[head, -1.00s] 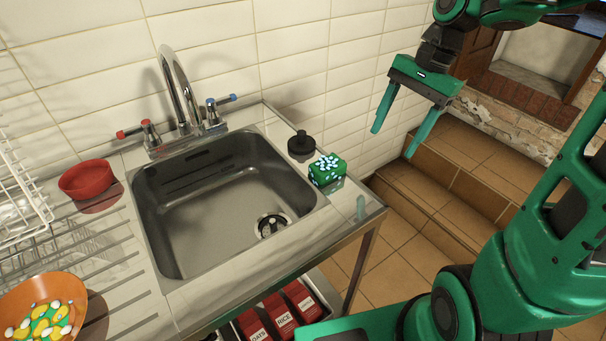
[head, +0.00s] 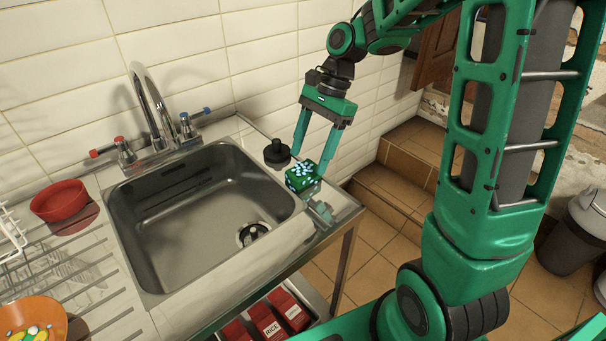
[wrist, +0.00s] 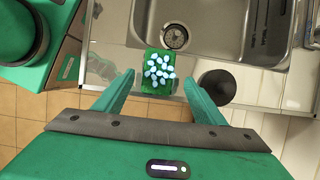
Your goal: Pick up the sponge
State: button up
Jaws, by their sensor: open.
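The sponge (head: 302,177) is a small green block with pale blue-white spots on top. It sits on the metal counter at the right rim of the sink. My gripper (head: 309,164) points down over it, with its two green fingers open on either side. In the wrist view the sponge (wrist: 156,86) shows ahead of and between the open fingertips (wrist: 158,77). I cannot tell whether either finger touches it. Nothing is held.
The sink (head: 200,215) lies left of the sponge. A black plunger-like stopper (head: 277,153) stands close behind it. A red bowl (head: 60,201) and an orange bowl (head: 38,312) are at the left. The wall is behind; the counter's right edge is near.

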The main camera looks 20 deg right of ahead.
aim_at(302, 169)
jog(key=shift+x, duration=2.35)
jog(key=shift+s+a, duration=0.1)
jog(key=shift+a, duration=0.05)
jog(key=c, duration=1.2)
jog(key=shift+r, duration=0.15)
jog(key=shift+r, duration=0.5)
notch_tip(302, 169, up, 3)
jog(key=shift+f, duration=0.1)
jog(key=s+a+r, duration=0.6)
jog(key=a+r, duration=0.1)
jog(key=a, duration=0.3)
